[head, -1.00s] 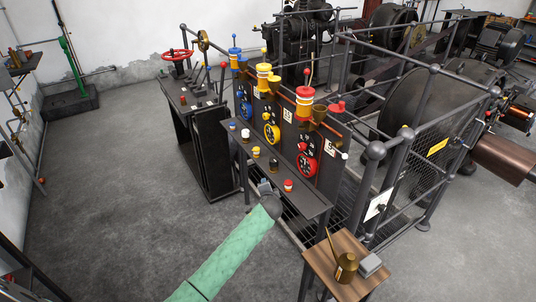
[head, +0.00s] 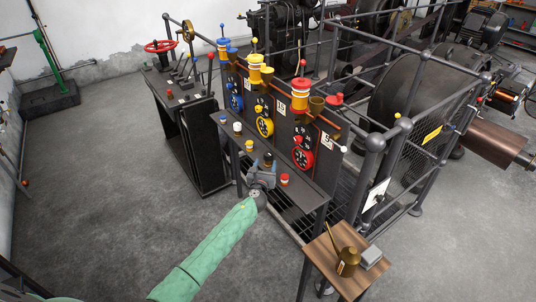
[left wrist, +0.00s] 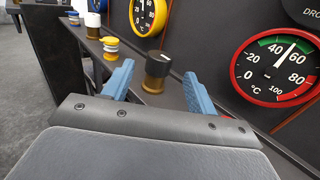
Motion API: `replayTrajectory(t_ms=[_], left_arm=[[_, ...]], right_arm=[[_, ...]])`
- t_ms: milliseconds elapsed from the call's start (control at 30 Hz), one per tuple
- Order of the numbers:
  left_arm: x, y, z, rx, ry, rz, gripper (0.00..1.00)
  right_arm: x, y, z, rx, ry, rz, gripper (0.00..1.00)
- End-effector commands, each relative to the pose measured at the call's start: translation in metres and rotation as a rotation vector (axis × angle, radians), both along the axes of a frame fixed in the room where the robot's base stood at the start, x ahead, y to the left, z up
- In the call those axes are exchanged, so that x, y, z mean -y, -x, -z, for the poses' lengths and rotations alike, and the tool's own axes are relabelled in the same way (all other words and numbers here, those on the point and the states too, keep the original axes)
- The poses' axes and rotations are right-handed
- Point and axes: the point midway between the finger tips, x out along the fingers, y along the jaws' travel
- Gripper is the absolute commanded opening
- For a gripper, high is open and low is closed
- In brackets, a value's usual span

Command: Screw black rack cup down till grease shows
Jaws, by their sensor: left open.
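The black rack cup (head: 268,158) has a black cap on a brass lower part and stands upright on the dark shelf of the panel. In the left wrist view the same black cup (left wrist: 158,66) stands ahead, between the lines of my two blue fingers. My left gripper (head: 262,174) is open at the shelf, just in front of the cup. In the left wrist view the open left gripper (left wrist: 158,76) has one finger on each side of the cup; I cannot tell whether either touches it. No grease shows on the cup. My right gripper is not in view.
On the same shelf stand a red cup (head: 285,180), a yellow cup (head: 249,146), a white-topped cup (head: 237,127) and a blue cup (head: 223,119). The panel with round gauges (head: 303,155) rises behind. A wooden stand (head: 322,258) holds a brass oil can (head: 347,262).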

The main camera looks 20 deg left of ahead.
Motion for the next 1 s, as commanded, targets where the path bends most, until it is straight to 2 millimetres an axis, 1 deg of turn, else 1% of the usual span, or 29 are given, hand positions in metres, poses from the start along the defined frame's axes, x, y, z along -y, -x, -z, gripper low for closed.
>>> replayTrajectory(t_ms=[167,333,500,700,1000], left_arm=[[-0.003,-0.018,-0.002,0.0,-0.002,-0.002,0.58],[-0.005,-0.043,-0.002,0.0,0.002,-0.002,0.58],[-0.008,-0.063,-0.001,0.001,0.0,-0.002,0.58],[-0.009,-0.074,-0.001,0.0,0.002,-0.001,0.58],[-0.009,-0.075,-0.001,0.0,0.002,-0.001,0.58]], right_arm=[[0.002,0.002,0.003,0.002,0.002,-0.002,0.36],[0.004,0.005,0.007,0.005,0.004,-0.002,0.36],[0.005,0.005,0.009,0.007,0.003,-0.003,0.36],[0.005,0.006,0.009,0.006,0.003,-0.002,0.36],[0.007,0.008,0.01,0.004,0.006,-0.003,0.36]])
